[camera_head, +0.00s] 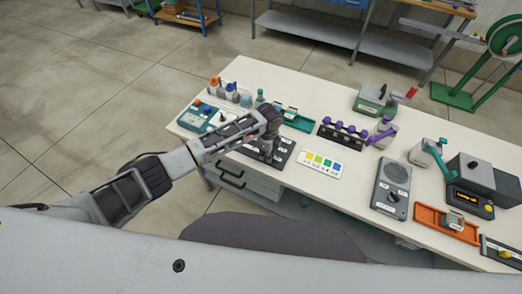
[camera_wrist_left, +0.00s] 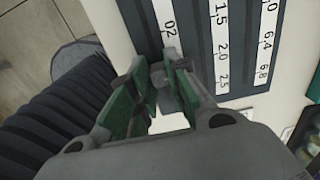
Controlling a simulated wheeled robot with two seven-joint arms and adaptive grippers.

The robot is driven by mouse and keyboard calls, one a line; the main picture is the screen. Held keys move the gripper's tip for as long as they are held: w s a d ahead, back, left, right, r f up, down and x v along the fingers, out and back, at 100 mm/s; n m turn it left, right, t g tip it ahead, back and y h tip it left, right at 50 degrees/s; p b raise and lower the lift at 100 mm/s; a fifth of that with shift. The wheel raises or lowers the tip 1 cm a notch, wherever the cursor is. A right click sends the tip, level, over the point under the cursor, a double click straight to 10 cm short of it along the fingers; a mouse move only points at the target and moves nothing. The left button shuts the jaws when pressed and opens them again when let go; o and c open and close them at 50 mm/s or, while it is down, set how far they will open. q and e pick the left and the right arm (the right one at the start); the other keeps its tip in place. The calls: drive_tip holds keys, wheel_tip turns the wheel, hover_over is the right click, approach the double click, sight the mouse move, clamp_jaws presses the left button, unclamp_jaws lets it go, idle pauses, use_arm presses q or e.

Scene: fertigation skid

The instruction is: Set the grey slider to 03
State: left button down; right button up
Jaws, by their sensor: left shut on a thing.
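The dark slider panel (camera_head: 283,152) lies on the white table under my left gripper (camera_head: 268,154). In the left wrist view the panel (camera_wrist_left: 192,40) carries white scale strips; the strip (camera_wrist_left: 167,20) nearest my gripper reads 02, the others 1.5 to 2.5 and 6.0 to 6.8. My left gripper (camera_wrist_left: 162,98) has its green-padded fingers shut on a small grey knob, the grey slider (camera_wrist_left: 160,78), on the 02 strip's track. The fingers cover the lower part of that strip, so the 03 mark and the slider's exact setting are hidden. My right gripper is not in view.
A white card with coloured squares (camera_head: 320,163) lies right of the panel. A rack with purple knobs (camera_head: 342,133) and a grey dial box (camera_head: 391,187) stand farther right.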

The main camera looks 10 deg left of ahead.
use_arm(q)
drive_tip(key=c, duration=1.4)
unclamp_jaws()
drive_tip(key=shift+o, duration=0.2)
drive_tip(key=shift+r, duration=0.2)
wheel_tip(320, 180, up, 12)
drive_tip(key=shift+f, duration=0.15)
drive_tip(key=shift+d, duration=0.1)
